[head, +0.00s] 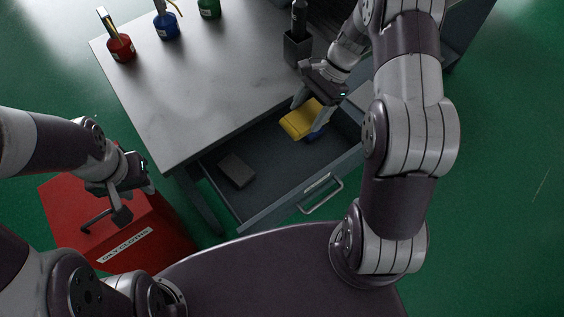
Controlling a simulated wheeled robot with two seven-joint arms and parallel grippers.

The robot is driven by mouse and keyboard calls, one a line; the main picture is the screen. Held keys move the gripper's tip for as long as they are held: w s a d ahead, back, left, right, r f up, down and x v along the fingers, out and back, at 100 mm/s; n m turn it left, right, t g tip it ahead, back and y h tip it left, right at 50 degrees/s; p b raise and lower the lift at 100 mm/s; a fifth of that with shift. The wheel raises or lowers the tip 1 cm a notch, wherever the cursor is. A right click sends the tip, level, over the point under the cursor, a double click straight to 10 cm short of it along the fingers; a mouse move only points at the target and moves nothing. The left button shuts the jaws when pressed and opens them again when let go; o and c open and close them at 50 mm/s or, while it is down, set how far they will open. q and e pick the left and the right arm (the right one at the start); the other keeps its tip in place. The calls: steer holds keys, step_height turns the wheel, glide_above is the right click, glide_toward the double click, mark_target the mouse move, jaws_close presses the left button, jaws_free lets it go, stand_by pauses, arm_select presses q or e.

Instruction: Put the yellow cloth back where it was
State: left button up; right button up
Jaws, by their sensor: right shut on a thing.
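The yellow cloth (300,121) looks folded and hangs at the fingers of my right gripper (312,101), over the back right part of an open drawer (266,194). My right gripper is shut on the cloth. Something blue (318,133) shows just beneath the cloth; most of it is hidden. I cannot tell whether the cloth touches it. My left gripper (103,219) is over the red bin (68,197) labelled "OILY CLOTHS", away from the cloth. Its fingers look apart, with nothing seen between them.
A dark grey block (237,171) lies in the drawer's left part. The grey tabletop (205,80) carries red (120,48), blue (166,25) and green (209,8) containers at the back. A dark holder (297,50) stands near its right edge. The drawer's middle is clear.

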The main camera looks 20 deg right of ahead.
step_height(320, 180, down, 13)
steer(key=d+m+t+b, duration=0.3)
steer(key=m+t+b, duration=0.2)
steer(key=m+b, duration=0.65)
steer(key=w+a+f+b, duration=0.1)
steer(key=w+a+f, duration=0.1)
steer(key=a, duration=0.1)
steer(key=w+a+f+n+b, duration=0.1)
steer(key=w+a+f, duration=0.2)
steer(key=w+a+f+n+b, duration=0.1)
steer(key=w+a+f, duration=0.1)
steer(key=a, duration=0.1)
steer(key=shift+w+a+f, duration=0.15)
steer(key=shift+f, duration=0.1)
step_height(320, 180, down, 4)
steer(key=shift+r+b, duration=0.1)
steer(key=shift+b, duration=0.7)
steer(key=shift+w, duration=0.1)
